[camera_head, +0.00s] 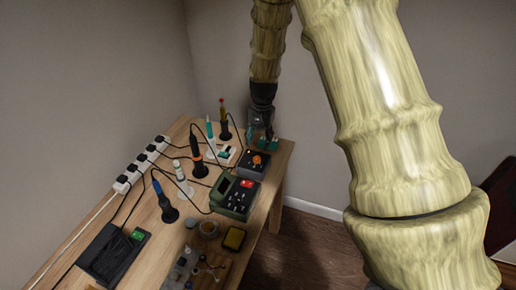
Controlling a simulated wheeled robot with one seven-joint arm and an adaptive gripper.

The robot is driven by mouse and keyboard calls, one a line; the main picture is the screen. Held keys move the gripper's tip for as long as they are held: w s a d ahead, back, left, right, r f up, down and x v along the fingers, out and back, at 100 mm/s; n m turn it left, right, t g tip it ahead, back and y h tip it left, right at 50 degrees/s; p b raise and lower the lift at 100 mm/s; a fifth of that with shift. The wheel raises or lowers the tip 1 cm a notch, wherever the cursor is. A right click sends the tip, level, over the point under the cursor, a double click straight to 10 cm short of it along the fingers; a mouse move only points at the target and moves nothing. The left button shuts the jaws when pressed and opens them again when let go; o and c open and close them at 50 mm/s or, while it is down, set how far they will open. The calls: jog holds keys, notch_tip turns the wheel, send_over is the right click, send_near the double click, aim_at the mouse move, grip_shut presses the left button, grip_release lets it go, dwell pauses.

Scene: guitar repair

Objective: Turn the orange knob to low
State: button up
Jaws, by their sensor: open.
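The orange knob (258,159) sits on top of a small dark box (250,168) near the right end of the wooden table. The knob's pointer and any low marking are too small to read. My gripper (267,142) is open and points down just behind and slightly right of the knob, at the table's right end. It looks apart from the knob, though the exact gap and height cannot be told. Its fingertips are small and partly dark in this view.
A green box with a red switch (246,184) stands in front of the knob box.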

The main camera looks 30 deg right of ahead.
jog(key=shift+s+r, duration=0.1)
jog(key=shift+r, duration=1.65)
